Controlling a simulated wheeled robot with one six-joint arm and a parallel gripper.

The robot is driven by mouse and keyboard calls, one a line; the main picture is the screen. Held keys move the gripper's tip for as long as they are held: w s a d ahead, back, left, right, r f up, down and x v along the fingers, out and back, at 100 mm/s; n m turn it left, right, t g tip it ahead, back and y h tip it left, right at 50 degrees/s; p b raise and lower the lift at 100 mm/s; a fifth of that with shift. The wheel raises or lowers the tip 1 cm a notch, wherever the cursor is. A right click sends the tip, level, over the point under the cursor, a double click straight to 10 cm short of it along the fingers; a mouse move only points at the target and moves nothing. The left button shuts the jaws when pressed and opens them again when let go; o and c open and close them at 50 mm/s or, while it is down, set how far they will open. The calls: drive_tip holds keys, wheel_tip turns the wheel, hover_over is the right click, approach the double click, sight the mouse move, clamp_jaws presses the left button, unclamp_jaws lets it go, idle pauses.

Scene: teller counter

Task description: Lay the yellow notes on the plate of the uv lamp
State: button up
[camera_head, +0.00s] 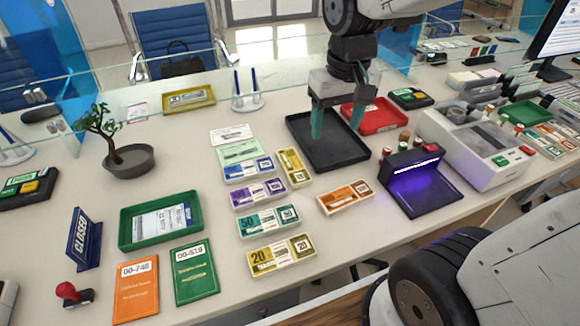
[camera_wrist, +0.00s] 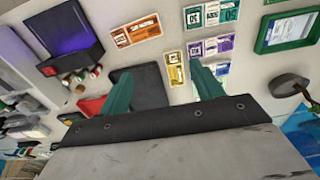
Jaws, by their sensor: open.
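A small yellow note bundle (camera_head: 293,168) lies on the counter left of the black tray; it also shows between my fingers in the wrist view (camera_wrist: 175,68). A larger olive-yellow bundle marked 20 (camera_head: 280,255) lies at the front of the note column. The uv lamp (camera_head: 415,160) stands to the right, glowing violet over its dark plate (camera_head: 432,197), which looks bare. In the wrist view the lamp (camera_wrist: 65,32) is at the upper left. My gripper (camera_head: 338,118) is open and empty, above the black tray, pointing down; its fingers also show in the wrist view (camera_wrist: 163,88).
The black tray (camera_head: 350,159) looks empty. An orange bundle (camera_head: 345,197) lies between the notes and the lamp. Purple (camera_head: 257,193) and teal (camera_head: 268,220) bundles lie left. A red tray (camera_head: 378,118) and a counting machine (camera_head: 475,145) stand behind and right. Small stamps (camera_head: 404,137) stand behind the lamp.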

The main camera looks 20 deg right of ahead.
drive_tip(key=w+a+f, duration=0.1)
drive_tip(key=w+f, duration=0.7)
drive_tip(key=w, duration=0.2)
hover_over(295, 168)
wheel_tip(295, 168, down, 7)
drive_tip(key=shift+g, duration=0.4)
wheel_tip(295, 168, down, 10)
drive_tip(key=shift+s+r, duration=0.1)
drive_tip(key=shift+s, duration=0.05)
drive_tip(key=c, duration=0.9)
drive_tip(key=shift+o, duration=0.2)
